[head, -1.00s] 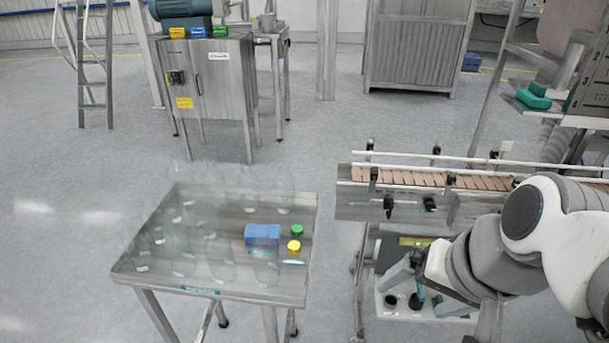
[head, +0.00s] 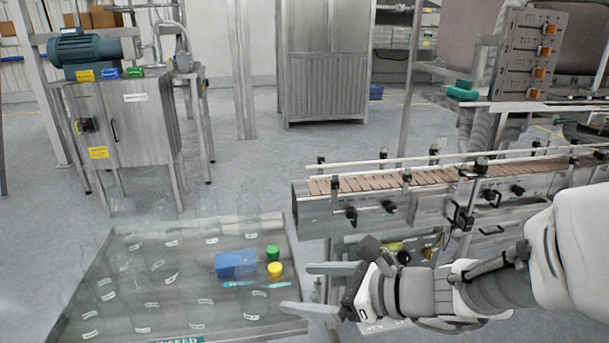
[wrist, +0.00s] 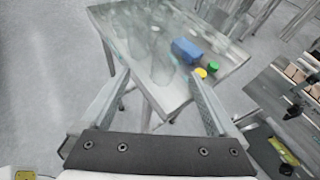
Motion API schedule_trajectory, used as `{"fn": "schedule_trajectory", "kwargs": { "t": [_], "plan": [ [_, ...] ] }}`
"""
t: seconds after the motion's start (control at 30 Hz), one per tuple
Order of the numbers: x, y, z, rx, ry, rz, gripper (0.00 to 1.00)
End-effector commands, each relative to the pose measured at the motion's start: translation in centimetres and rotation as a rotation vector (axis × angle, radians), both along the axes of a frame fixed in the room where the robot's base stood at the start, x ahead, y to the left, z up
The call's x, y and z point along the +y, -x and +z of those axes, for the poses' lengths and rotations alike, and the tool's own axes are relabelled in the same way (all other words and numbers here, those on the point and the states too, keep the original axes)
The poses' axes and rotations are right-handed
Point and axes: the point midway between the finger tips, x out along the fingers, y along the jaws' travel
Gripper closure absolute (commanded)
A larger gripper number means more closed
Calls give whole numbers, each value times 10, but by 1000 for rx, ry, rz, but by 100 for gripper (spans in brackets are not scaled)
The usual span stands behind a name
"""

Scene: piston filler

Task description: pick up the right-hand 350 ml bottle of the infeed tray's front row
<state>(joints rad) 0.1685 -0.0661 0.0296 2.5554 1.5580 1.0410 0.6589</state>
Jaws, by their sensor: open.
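The infeed tray (head: 225,328) is a grey metal table holding several clear, faint bottles with small white labels. The right-hand bottle of its front row (head: 256,304) stands upright near the right edge, in front of a blue block. My gripper (head: 302,288) is open and empty, coming from the right, with its fingertips just right of that bottle in the picture. In the wrist view the fingers are spread on either side of a clear bottle (wrist: 162,70), seemingly the same one, beyond the tips. I cannot tell the exact distance.
A blue block (head: 236,264), a green cap (head: 272,252), a yellow cap (head: 275,269) and a teal pen-like item lie on the tray behind the bottle. A conveyor (head: 390,205) runs behind my arm. A steel cabinet (head: 125,140) stands back left.

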Motion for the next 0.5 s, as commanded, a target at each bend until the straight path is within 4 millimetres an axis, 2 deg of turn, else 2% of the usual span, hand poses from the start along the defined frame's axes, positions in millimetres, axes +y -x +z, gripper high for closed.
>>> {"fn": "schedule_trajectory", "kwargs": {
  "t": [0.03,0.23,0.5],
  "plan": [
    [-1,-4,-6,21,-24,-25,6],
    [4,-14,-9,48,-60,-64,6],
    [48,-37,-33,46,-58,-58,6]
  ]
}}
